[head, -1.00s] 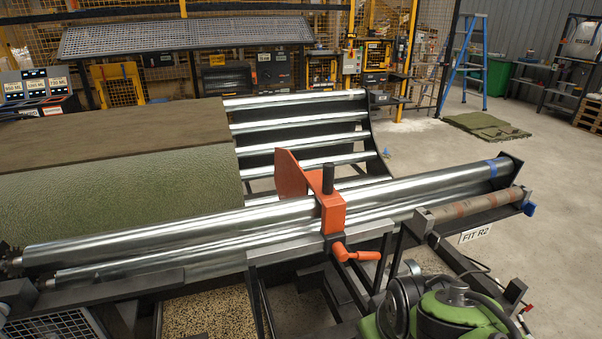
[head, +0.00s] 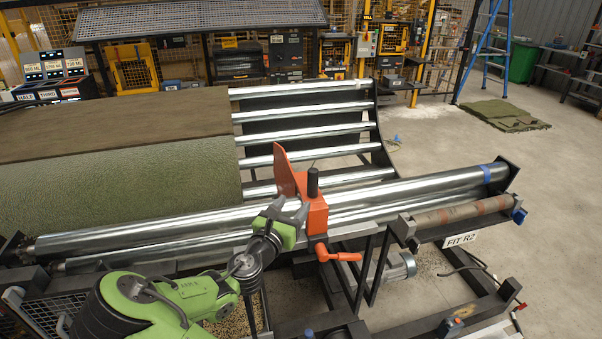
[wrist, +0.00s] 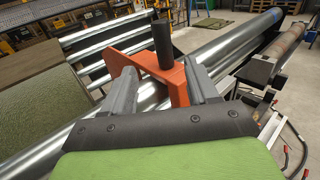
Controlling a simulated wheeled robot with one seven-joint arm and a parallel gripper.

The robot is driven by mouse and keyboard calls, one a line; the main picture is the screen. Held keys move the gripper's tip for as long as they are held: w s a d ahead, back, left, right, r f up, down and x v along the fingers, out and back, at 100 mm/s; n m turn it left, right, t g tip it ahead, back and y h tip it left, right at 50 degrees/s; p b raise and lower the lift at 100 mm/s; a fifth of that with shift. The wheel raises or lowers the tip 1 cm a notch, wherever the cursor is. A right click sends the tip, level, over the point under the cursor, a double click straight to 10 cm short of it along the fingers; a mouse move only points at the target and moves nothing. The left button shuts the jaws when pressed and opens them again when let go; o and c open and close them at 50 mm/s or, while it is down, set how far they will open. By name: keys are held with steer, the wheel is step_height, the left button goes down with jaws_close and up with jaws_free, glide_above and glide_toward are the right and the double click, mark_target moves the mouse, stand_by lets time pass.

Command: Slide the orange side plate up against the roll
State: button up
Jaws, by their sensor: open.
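The orange side plate (head: 284,173) stands upright on its orange block (head: 313,214), which sits on the steel rollers and carries a black upright post (head: 313,182) and an orange lever (head: 338,255). The green turf roll (head: 120,192) lies to the left, with a gap between its right end and the plate. My gripper (head: 291,214) is open beside the block's left face in the head view. In the wrist view my gripper (wrist: 160,87) has its fingers apart, with the orange block and black post (wrist: 163,45) ahead of and between them. I cannot tell whether a finger touches the block.
Long steel rollers (head: 420,188) run across the front, with a rusty roller (head: 460,211) at right. Bare rollers (head: 305,132) fill the frame behind the plate. Open floor (head: 520,200) is at right.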

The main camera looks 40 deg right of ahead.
mark_target(315, 176)
steer(key=p+x, duration=0.1)
steer(key=x, duration=1.4)
steer(key=shift+s+d+f, duration=0.1)
steer(key=shift+d, duration=0.05)
steer(key=shift+c, duration=0.4)
jaws_close()
